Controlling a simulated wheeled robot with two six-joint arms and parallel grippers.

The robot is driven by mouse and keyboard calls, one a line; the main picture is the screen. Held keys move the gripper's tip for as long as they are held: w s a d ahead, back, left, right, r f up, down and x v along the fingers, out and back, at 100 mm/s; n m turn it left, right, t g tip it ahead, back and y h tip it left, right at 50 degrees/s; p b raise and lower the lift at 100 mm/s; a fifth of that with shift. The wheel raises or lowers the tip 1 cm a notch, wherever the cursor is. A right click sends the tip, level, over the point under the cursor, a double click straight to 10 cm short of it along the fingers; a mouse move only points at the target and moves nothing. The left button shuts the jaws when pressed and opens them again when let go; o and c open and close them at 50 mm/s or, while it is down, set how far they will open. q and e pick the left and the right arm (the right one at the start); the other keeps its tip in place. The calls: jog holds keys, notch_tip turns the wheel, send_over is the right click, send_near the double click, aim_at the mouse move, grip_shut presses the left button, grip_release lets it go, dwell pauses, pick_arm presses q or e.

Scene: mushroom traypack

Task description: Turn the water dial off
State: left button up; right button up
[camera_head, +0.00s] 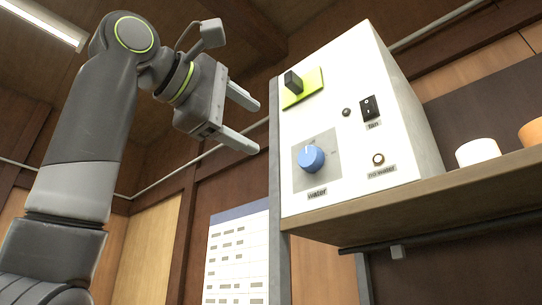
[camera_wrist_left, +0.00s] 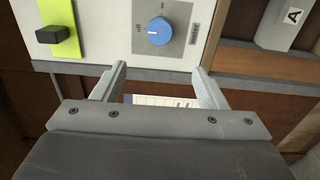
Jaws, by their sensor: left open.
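The blue water dial (camera_head: 311,158) sits on a grey plate on the front of a white control box (camera_head: 345,110), above the label "water". In the left wrist view the dial (camera_wrist_left: 160,31) shows beyond the fingertips, with "off" printed on the plate beside it. A pale pointer mark shows on the dial, but I cannot tell its exact setting. My left gripper (camera_head: 246,124) is open and empty, to the left of the box and apart from the dial. In the left wrist view its two fingers (camera_wrist_left: 162,82) stand apart below the dial. My right gripper is not in view.
The box also carries a black switch on a green plate (camera_head: 302,88), a fan rocker switch (camera_head: 369,107) and a "no water" lamp (camera_head: 378,159). It stands on a wooden shelf (camera_head: 440,202) holding a white cup (camera_head: 478,152) and an orange one (camera_head: 533,133). A grey post borders the box's left side.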

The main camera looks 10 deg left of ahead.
pick_arm(q)
jog(key=shift+v, duration=1.6)
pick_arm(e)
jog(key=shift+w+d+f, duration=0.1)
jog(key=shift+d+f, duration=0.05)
pick_arm(q)
jog(key=shift+w, duration=0.1)
